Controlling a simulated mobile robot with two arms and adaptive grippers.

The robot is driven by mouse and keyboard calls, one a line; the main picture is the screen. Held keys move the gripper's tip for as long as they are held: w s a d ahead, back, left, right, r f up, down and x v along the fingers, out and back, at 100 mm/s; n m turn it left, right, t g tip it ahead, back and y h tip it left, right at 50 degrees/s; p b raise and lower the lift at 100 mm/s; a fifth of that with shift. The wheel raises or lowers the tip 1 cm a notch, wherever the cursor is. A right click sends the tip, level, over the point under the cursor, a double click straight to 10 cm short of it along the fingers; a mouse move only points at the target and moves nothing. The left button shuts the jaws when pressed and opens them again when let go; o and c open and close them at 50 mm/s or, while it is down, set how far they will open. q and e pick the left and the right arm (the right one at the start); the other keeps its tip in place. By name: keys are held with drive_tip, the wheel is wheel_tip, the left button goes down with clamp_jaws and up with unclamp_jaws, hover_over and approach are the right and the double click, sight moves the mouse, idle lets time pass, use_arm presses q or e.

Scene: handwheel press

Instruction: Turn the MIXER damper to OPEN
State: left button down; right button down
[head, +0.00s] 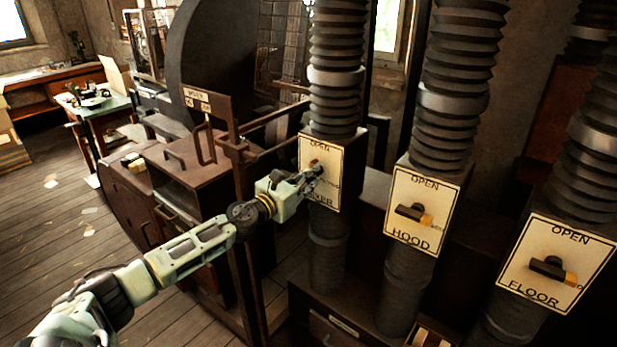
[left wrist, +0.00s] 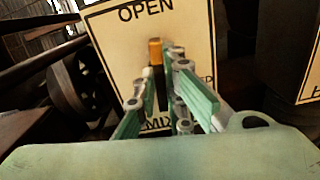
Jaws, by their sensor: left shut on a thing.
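The MIXER plate (head: 331,160) is a cream panel on the leftmost ribbed duct, with OPEN at its top and MIXER at its bottom. In the left wrist view the plate (left wrist: 112,50) fills the middle. Its dark damper handle with an orange tip (left wrist: 155,50) stands about upright, the tip pointing up toward OPEN. My left gripper (head: 312,178) is at the plate, shut on the handle; its fingers (left wrist: 159,78) lie on both sides of it. In the head view the gripper hides most of the handle. My right gripper is not in view.
The HOOD plate (head: 402,187) and FLOOR plate (head: 520,257) are on ducts to the right, their handles pointing right. A brown metal cabinet (head: 180,180) with a post stands left of the MIXER duct. A green-topped table (head: 112,104) stands far left, with open wooden floor before it.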

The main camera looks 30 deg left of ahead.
use_arm(q)
drive_tip(key=shift+f+n, duration=0.15)
drive_tip(key=shift+n, duration=0.45)
drive_tip(key=c, duration=1.8)
unclamp_jaws()
drive_tip(key=shift+c, duration=0.2)
drive_tip(key=shift+s, duration=0.15)
drive_tip(key=s+a, duration=0.1)
drive_tip(key=s, duration=1)
drive_tip(key=shift+s, duration=0.4)
